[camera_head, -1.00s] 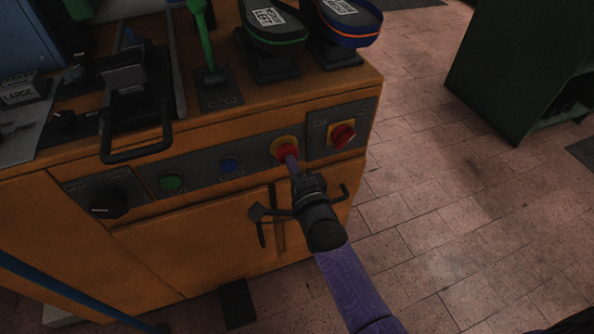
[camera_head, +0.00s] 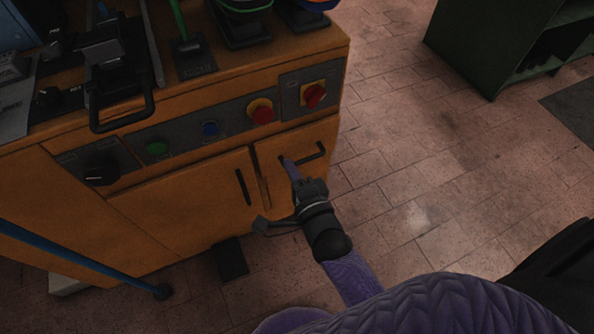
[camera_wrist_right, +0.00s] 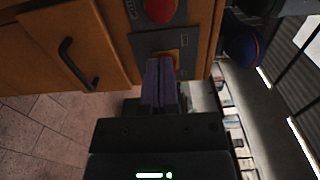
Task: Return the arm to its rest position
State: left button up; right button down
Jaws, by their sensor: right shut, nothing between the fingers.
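My right arm reaches up from the lower right in the head view. Its gripper (camera_head: 287,164) is shut and empty in front of the cabinet's lower right door, below the red buttons. The orange press cabinet (camera_head: 190,215) fills the left half. The red button on a yellow base (camera_head: 262,111) is clear of the gripper. In the right wrist view the shut purple fingers (camera_wrist_right: 159,84) point toward the cabinet front, with a red button (camera_wrist_right: 160,10) beyond them. My left gripper is not in view.
A red switch (camera_head: 314,95), a blue button (camera_head: 210,129), a green button (camera_head: 156,148) and a black knob (camera_head: 100,175) line the panel. Door handles (camera_head: 243,187) stick out. A dark green shelf (camera_head: 490,45) stands at the upper right. The tiled floor (camera_head: 420,170) between is free.

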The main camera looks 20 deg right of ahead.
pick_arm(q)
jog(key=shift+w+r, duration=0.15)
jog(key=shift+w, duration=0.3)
pick_arm(e)
jog(key=shift+s, duration=0.8)
jog(key=shift+f, duration=0.1)
